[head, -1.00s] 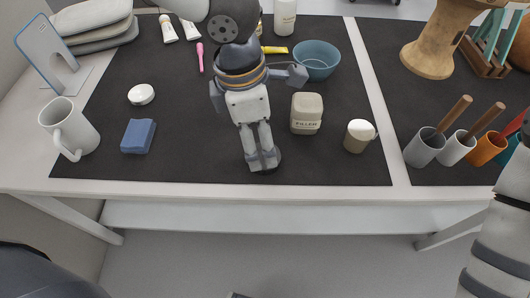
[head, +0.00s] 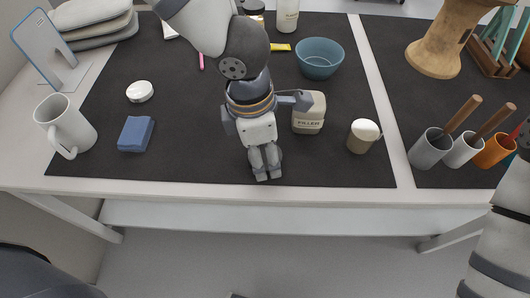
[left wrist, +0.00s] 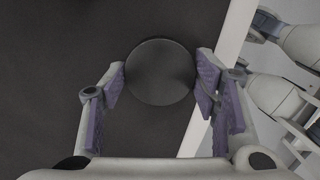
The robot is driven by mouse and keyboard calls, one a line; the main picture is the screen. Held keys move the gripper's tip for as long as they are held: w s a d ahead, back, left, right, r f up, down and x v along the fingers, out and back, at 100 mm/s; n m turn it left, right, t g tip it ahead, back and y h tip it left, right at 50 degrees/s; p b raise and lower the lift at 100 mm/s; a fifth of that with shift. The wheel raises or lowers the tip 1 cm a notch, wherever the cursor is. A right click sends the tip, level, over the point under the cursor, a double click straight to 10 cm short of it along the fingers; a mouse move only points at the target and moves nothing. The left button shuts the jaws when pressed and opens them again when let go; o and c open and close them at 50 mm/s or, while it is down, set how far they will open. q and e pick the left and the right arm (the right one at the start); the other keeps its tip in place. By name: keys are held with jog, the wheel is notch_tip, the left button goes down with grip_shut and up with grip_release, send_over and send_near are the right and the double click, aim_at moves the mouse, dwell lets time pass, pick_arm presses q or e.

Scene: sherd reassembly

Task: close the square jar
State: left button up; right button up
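The square jar (head: 309,113) is a beige, rounded block with a dark label reading "FILLER". It stands upright on the dark mat, right of my left gripper; I cannot make out its opening. My left gripper (head: 265,172) points down near the front of the mat, apart from the jar. In the left wrist view a dark round disc (left wrist: 160,72), like a lid, sits between the fingertips, its edges meeting both pads. In the head view the disc is mostly hidden by the fingers. My right gripper is out of view; only part of that arm shows at the right edge.
A white-topped round jar (head: 363,135) stands right of the square jar, and a blue bowl (head: 319,58) behind it. A white round lid (head: 140,91), a blue block (head: 136,133) and a white mug (head: 65,125) are at left.

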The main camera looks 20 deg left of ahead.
aim_at(265, 155)
pick_arm(q)
jog(key=shift+c, duration=0.3)
jog(key=shift+r, duration=0.35)
notch_tip(265, 155, up, 3)
jog(key=shift+f+p, duration=0.1)
jog(key=shift+p, duration=0.3)
jog(key=s+d+r+p, duration=0.1)
jog(key=s+d+r, duration=0.1)
jog(key=s+r, duration=0.2)
jog(key=s+d+r+p, duration=0.1)
jog(key=s+d+r, duration=0.1)
jog(key=s+r, duration=0.3)
jog(key=s, duration=0.4)
jog(key=shift+s+d+r, duration=0.2)
jog(key=shift+d+r, duration=0.05)
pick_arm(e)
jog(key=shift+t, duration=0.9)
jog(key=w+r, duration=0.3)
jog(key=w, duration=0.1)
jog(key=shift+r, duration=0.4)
